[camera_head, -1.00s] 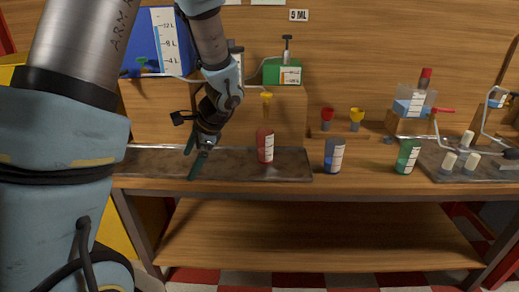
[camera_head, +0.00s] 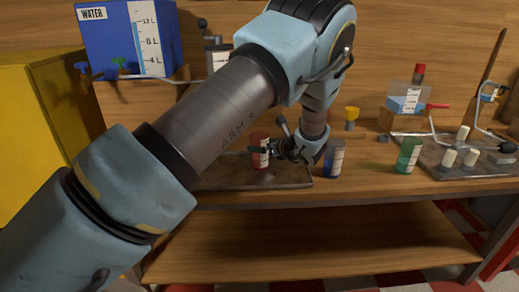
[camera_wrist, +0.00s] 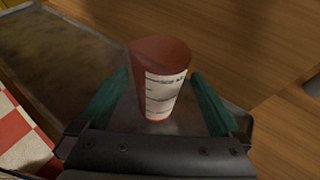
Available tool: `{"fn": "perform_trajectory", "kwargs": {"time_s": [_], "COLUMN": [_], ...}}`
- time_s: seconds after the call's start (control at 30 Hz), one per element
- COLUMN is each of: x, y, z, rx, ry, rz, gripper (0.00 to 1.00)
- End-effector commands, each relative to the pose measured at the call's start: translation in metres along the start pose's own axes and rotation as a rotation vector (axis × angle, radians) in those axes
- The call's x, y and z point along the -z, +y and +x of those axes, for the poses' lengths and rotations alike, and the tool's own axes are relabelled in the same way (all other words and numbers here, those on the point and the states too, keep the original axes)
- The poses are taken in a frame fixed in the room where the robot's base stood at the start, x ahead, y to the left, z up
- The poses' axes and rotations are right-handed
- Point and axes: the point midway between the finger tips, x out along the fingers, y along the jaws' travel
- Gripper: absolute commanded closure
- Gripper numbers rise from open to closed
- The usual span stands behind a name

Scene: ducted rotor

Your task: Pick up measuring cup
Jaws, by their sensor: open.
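A red measuring cup (camera_head: 260,157) with a white label stands upright on the grey metal tray (camera_head: 215,182) on the workbench. In the wrist view, the red cup (camera_wrist: 165,55) shows between my two green fingers, its label toward me. My gripper (camera_wrist: 160,78) is open, with one finger on each side of the cup. I cannot tell whether either finger touches it. In the head view, my gripper (camera_head: 264,151) reaches the cup from the right, and a finger covers part of the cup.
A blue-banded cup (camera_head: 333,160) stands just right of my wrist, and a green cup (camera_head: 408,156) farther right. A yellow funnel-shaped piece (camera_head: 351,113) stands behind. A second tray (camera_head: 432,168) with white cylinders is at the right. A blue water tank (camera_head: 115,45) is at back left.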

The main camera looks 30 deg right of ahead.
Motion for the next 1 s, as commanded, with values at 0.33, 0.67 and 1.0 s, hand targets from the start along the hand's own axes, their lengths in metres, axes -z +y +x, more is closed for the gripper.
{"fn": "perform_trajectory", "kwargs": {"time_s": [0.33, 0.67, 1.0], "x": [-0.002, 0.003, 0.003], "y": [0.000, -0.001, -0.001], "z": [0.035, 0.059, 0.058], "rx": [-0.005, -0.001, -0.001], "ry": [0.001, 0.002, 0.001], "rz": [-0.001, -0.002, -0.002], "gripper": [0.00, 0.00, 0.25]}}
